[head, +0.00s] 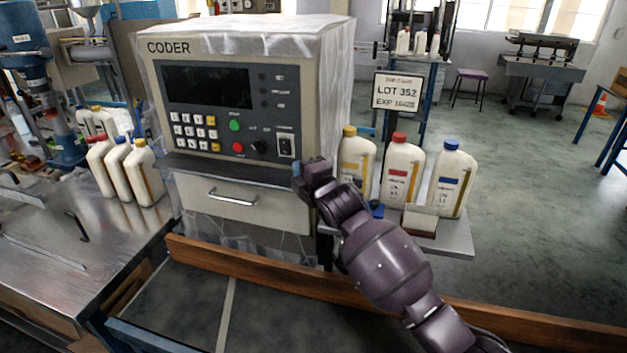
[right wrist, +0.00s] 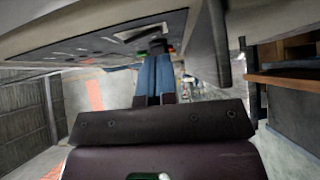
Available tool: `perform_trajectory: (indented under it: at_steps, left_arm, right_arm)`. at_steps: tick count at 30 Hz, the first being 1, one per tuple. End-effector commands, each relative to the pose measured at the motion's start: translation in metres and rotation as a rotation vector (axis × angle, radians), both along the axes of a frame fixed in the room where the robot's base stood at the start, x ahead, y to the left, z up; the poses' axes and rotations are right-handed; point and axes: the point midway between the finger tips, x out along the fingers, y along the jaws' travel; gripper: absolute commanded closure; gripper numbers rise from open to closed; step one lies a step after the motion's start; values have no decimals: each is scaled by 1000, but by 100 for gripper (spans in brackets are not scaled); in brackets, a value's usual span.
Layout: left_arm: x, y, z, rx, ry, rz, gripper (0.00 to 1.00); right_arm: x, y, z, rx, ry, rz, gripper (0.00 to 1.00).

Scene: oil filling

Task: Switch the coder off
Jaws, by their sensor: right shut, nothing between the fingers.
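The coder (head: 285,90) is a pale box with a grey front panel and a plastic cover on top. Its display (head: 207,86) is dark. A rocker switch (head: 285,146) sits at the lower right of the panel, beside a black knob (head: 259,147), a green button (head: 235,126) and a red button (head: 238,148). My right gripper (head: 298,170) is just below and right of the switch, at the coder's lower front edge. In the right wrist view its blue fingers (right wrist: 154,78) are together and empty, close to the panel. Whether they touch it is unclear. My left gripper is out of view.
Several white bottles stand on both sides: one with a blue cap (head: 451,180) at right, others (head: 142,172) on the metal bench (head: 60,240) at left. A sign (head: 398,92) stands behind. A wooden rail (head: 260,270) runs in front of the coder.

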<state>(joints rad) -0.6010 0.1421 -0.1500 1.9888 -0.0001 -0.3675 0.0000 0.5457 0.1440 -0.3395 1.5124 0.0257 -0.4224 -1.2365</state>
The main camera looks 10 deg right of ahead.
Motion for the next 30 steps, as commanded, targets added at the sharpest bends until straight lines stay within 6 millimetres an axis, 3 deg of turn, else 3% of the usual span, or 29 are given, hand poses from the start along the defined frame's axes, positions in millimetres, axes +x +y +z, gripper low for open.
perform_trajectory:
  at_steps: [12,30]
  left_arm:
    - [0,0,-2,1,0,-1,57]
    - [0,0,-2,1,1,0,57]
  right_arm:
    - [-48,-21,1,0,-1,0,100]
    - [-55,-23,1,25,10,-1,100]
